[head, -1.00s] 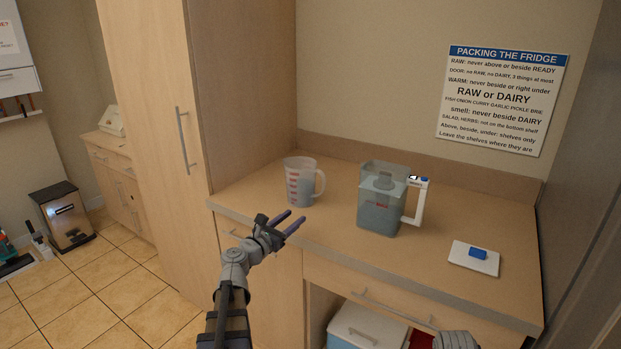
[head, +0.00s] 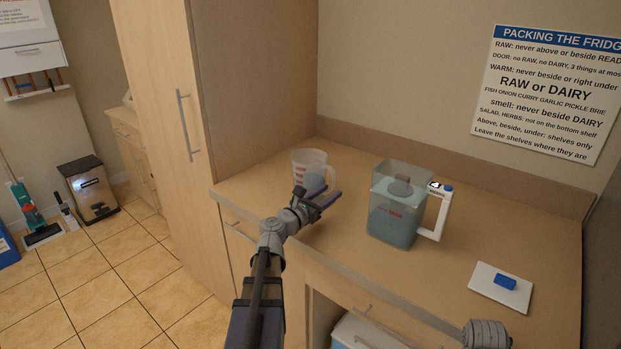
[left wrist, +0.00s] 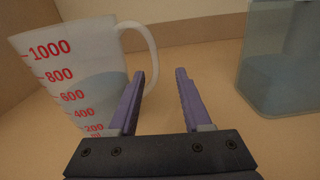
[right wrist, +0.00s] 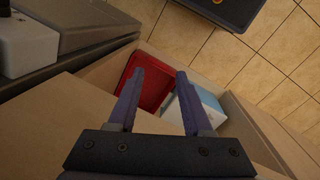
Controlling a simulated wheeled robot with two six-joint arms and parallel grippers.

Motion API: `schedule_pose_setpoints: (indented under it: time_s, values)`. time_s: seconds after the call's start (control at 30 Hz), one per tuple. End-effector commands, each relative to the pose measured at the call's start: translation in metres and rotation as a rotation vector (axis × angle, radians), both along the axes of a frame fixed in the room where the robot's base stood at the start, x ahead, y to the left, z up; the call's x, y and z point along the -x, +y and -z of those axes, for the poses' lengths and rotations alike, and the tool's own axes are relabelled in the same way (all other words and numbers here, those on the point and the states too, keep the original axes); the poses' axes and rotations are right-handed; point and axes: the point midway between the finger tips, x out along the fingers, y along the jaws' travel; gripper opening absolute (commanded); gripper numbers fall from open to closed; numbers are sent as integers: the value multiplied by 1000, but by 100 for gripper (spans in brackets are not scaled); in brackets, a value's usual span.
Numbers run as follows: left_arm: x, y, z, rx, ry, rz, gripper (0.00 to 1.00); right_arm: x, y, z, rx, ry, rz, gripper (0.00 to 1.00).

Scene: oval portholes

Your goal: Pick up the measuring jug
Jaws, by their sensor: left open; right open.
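The measuring jug (head: 308,166) is translucent with red marks and stands upright on the counter. Its handle is on the right. My left gripper (head: 318,201) is open in front of it and hides its lower part. In the left wrist view the jug (left wrist: 75,75) stands at the left, and the left gripper (left wrist: 160,95) has its left finger in front of the jug's handle side. Nothing is between the fingers; I cannot tell whether the left finger touches the jug. My right gripper (right wrist: 157,100) is open and empty, facing the open space below the counter.
A clear pitcher (head: 393,218) with a white handle stands right of the jug. A white board with a blue block (head: 505,283) lies at the counter's right. Below the counter are a red thing (right wrist: 150,85) and a white-and-blue box (right wrist: 205,103). A tall cabinet (head: 165,100) borders the counter's left.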

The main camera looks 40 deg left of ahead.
Motion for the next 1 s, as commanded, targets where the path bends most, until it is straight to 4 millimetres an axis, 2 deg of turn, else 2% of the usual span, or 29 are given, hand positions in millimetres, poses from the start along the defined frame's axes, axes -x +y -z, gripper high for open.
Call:
schedule_pose_setpoints:
  time_s: [0.1, 0.27, 0.37, 0.67, 0.9, 1.0]
  values:
    - [-13, 0, 0, 0, 0, 0, 49, 0, 0, 0, 0, 0, 0, 50]
    - [-15, 0, 0, 0, 0, 0, 49, 0, 0, 0, 0, 0, 0, 50]
    - [-24, 1, 1, 0, 0, 1, 49, 0, 0, 1, 0, 0, 0, 50]
    - [-64, 3, 1, 0, 0, 1, 49, 0, 0, 1, 0, 0, 0, 50]
    - [-65, 2, 1, 0, 0, -1, 49, 0, 0, 1, 0, 0, 0, 50]
    - [-65, 2, 1, 0, 0, 0, 39, 0, 0, 1, 0, 0, 0, 50]
